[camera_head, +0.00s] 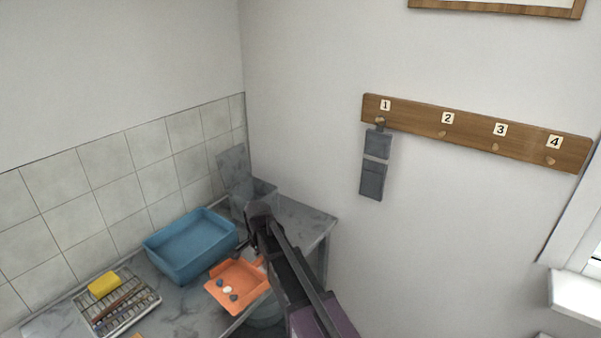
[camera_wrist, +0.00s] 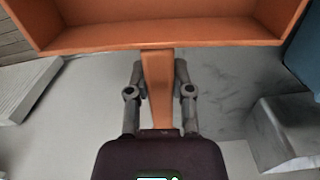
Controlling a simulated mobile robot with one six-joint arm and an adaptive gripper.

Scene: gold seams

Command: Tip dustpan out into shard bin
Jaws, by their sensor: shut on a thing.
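The orange dustpan (camera_head: 250,275) is held over the front edge of the counter. Several small white and dark pieces (camera_head: 227,290) lie in its pan in the head view. In the wrist view, my gripper (camera_wrist: 160,80) is shut on the dustpan's handle (camera_wrist: 159,98), with the pan (camera_wrist: 155,37) ahead of it. In the head view my arm covers most of the grip. A grey box with a raised lid (camera_head: 233,164), which looks like the shard bin, stands in the back corner, left of and behind my wrist.
A blue basin (camera_head: 171,262) stands on the grey counter (camera_head: 312,218) beside the dustpan. A yellow sponge (camera_head: 104,284) and a tray of slim items (camera_head: 152,300) are at the left. A wooden rail (camera_head: 470,137) with numbered hooks holds a grey item (camera_head: 373,181) at hook 1.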

